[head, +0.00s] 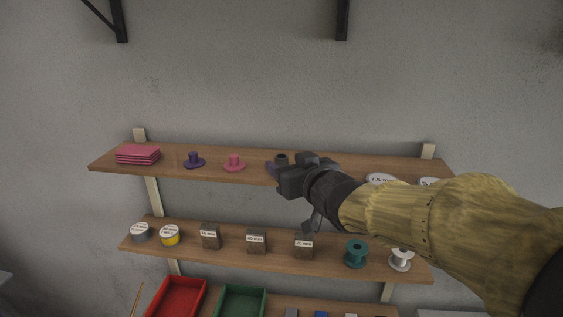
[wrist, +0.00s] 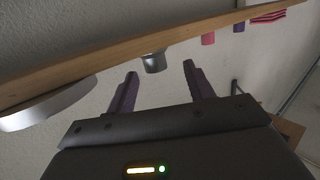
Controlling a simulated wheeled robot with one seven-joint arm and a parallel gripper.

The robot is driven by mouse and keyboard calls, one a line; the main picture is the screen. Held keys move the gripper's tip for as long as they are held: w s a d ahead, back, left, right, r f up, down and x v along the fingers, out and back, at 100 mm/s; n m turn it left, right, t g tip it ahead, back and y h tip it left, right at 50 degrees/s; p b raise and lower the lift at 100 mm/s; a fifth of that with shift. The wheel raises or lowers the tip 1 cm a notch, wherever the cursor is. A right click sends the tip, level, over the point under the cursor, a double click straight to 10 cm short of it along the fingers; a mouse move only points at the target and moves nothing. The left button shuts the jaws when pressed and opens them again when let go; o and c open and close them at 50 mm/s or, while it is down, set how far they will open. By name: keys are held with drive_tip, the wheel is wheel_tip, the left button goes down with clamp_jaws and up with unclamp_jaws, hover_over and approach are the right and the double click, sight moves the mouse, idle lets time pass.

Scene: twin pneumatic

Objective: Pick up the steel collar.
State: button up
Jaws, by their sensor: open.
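The steel collar, a small grey ring-shaped piece, stands on the upper shelf (head: 350,164) in the head view (head: 281,158). Its lower part is hidden there by my gripper. In the wrist view, where the scene appears upside down, the collar (wrist: 153,63) shows just beyond the fingertips, nearer the left finger. My gripper (head: 273,168) is at the front of the upper shelf, close to the collar. Its two purple-grey fingers are apart and empty in the wrist view (wrist: 160,69). I see no contact with the collar.
A pink stack (head: 138,155), a purple flanged piece (head: 194,161) and a pink one (head: 234,163) stand left of the collar. A pale labelled disc (head: 380,179) lies to the right. The middle shelf (head: 190,248) below holds tape rolls, small boxes and spools.

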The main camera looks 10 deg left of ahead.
sight(280, 155)
drive_tip(key=p+x, duration=0.1)
drive_tip(key=x, duration=0.1)
drive_tip(key=p+x, duration=0.1)
drive_tip(key=x, duration=0.1)
drive_tip(key=shift+w+d+r, duration=0.2)
drive_tip(key=shift+w, duration=0.1)
drive_tip(key=shift+w+a+f, duration=0.1)
drive_tip(key=shift+w+a, duration=0.1)
drive_tip(key=c, duration=1.1)
wheel_tip(280, 155, up, 10)
drive_tip(key=shift+r+p, duration=0.1)
drive_tip(key=shift+p, duration=0.9)
